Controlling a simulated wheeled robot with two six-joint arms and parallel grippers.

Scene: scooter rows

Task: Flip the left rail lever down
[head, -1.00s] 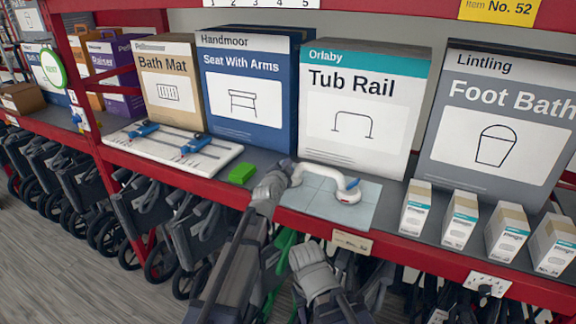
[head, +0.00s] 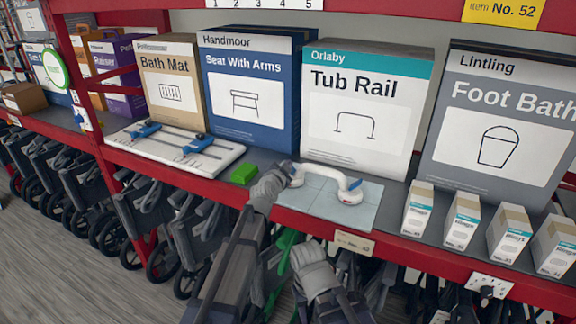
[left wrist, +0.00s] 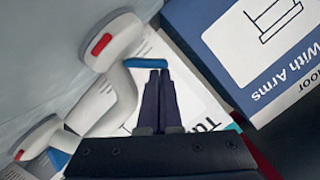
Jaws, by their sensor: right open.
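The white tub rail (head: 325,177) stands on a pale blue tiled panel (head: 318,208) at the shelf edge. In the left wrist view, its near cup (left wrist: 117,38) has a red mark and a blue left lever (left wrist: 146,63) sticking out sideways. The other cup (left wrist: 38,137) has a red mark and a partly seen blue lever (left wrist: 58,158). My left gripper (left wrist: 157,73) is shut, its dark fingertips right at the left lever's end; I cannot tell whether they touch. In the head view my left gripper (head: 286,170) covers the rail's left end. My right gripper (head: 312,254) is open, low before the shelf.
Large boxes, including the Tub Rail box (head: 364,110), stand behind. Small cartons (head: 462,221) stand at right. Folded wheeled frames (head: 140,225) fill the space below.

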